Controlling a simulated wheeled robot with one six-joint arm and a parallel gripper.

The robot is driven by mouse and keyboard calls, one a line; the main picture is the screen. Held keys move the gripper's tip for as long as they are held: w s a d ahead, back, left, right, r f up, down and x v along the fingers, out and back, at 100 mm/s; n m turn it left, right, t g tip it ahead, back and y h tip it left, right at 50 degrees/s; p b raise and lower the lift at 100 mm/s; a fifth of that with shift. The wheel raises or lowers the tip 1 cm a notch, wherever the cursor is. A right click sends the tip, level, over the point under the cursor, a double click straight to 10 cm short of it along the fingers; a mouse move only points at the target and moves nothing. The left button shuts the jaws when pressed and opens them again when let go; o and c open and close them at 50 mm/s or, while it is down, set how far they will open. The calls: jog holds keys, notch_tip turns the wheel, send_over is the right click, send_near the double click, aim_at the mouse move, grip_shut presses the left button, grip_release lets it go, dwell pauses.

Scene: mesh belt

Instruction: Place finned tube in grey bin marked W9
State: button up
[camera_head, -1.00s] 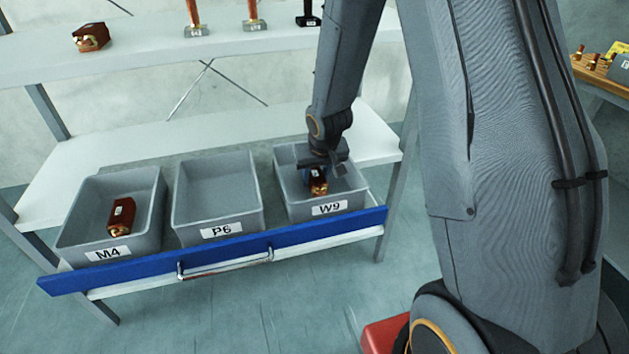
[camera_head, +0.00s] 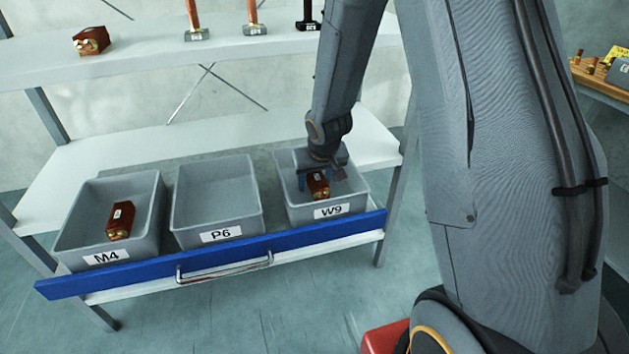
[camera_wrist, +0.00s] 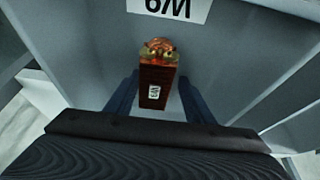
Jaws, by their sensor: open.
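The finned tube (camera_head: 318,186), a reddish-brown block with a coppery end and a small white label, is inside the grey bin marked W9 (camera_head: 351,203). It also shows in the wrist view (camera_wrist: 158,76), where the upside-down W9 label of the bin (camera_wrist: 168,8) is beyond it. My gripper (camera_head: 320,180) reaches down into the bin from above. In the wrist view its dark fingers (camera_wrist: 157,100) are spread on both sides of the tube, with a gap on each side. The tube's underside is hidden.
Grey bin P6 (camera_head: 221,236) is empty in the middle. Grey bin M4 (camera_head: 106,258) at the left holds another brown block (camera_head: 120,220). A blue front bar with a handle (camera_head: 225,268) runs before the bins. A shelf (camera_head: 160,47) above holds several items.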

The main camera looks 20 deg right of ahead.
jog(key=shift+s, duration=0.25)
jog(key=shift+r+p, duration=0.1)
jog(key=shift+p, duration=0.3)
jog(key=p+v, duration=0.9)
jog(key=v, duration=0.3)
jog(key=s+r+g, duration=0.2)
jog(key=s+r, duration=0.2)
jog(key=s, duration=0.6)
jog(key=s+r+g, duration=0.1)
jog(key=s+r, duration=0.4)
jog(key=s, duration=0.5)
jog(key=shift+s+g, duration=0.2)
jog(key=shift+g, duration=0.2)
jog(key=shift+o, duration=0.2)
jog(key=shift+a, duration=0.1)
